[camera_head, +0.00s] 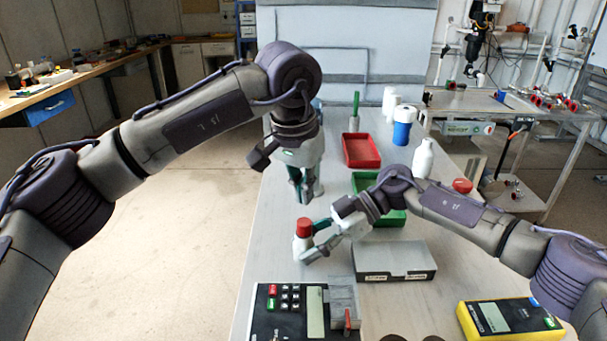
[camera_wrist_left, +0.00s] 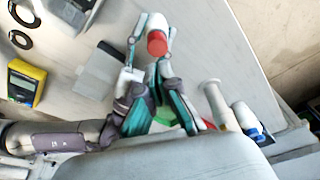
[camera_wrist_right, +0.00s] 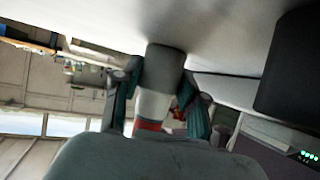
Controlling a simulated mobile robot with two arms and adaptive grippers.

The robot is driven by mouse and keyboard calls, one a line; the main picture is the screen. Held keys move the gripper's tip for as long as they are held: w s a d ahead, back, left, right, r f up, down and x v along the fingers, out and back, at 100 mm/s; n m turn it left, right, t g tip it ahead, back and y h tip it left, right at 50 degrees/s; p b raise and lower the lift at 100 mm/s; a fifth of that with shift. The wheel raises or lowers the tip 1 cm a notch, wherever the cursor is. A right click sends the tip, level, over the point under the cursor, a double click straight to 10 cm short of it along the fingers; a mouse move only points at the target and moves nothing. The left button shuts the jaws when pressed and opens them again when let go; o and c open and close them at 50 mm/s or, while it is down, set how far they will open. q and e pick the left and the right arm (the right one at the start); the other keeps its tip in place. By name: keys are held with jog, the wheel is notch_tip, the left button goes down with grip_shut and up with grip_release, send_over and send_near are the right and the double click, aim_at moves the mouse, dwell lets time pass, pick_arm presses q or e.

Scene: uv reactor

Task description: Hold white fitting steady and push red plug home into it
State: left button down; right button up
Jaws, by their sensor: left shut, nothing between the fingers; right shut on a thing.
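The white fitting (camera_head: 301,244) stands upright on the table with the red plug (camera_head: 304,226) on its top end. How deep the plug sits cannot be told. The plug also shows in the left wrist view (camera_wrist_left: 157,43). My right gripper (camera_head: 311,241) is shut on the white fitting from the right, its fingers on either side. The right wrist view shows the fitting (camera_wrist_right: 152,103) between the fingers and a band of red beyond it. My left gripper (camera_head: 303,196) is shut and empty, pointing down, above and behind the plug in the head view, apart from it.
A grey box (camera_head: 395,262) stands right of the fitting. A green bin (camera_head: 392,218) and a red bin (camera_head: 360,150) lie behind. A keypad device (camera_head: 290,312) is in front, a yellow meter (camera_head: 508,318) at front right. White bottles (camera_head: 423,158) and a blue-white container (camera_head: 403,128) stand further back.

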aim_at(305, 221)
pick_arm(q)
jog(key=shift+f, duration=1.35)
jog(key=shift+f, duration=0.95)
dwell(0.7)
jog(key=shift+r, duration=0.1)
jog(key=shift+r, duration=3.45)
pick_arm(e)
jog(key=o, duration=0.9)
jog(key=shift+o, duration=0.2)
jog(key=shift+d, duration=0.1)
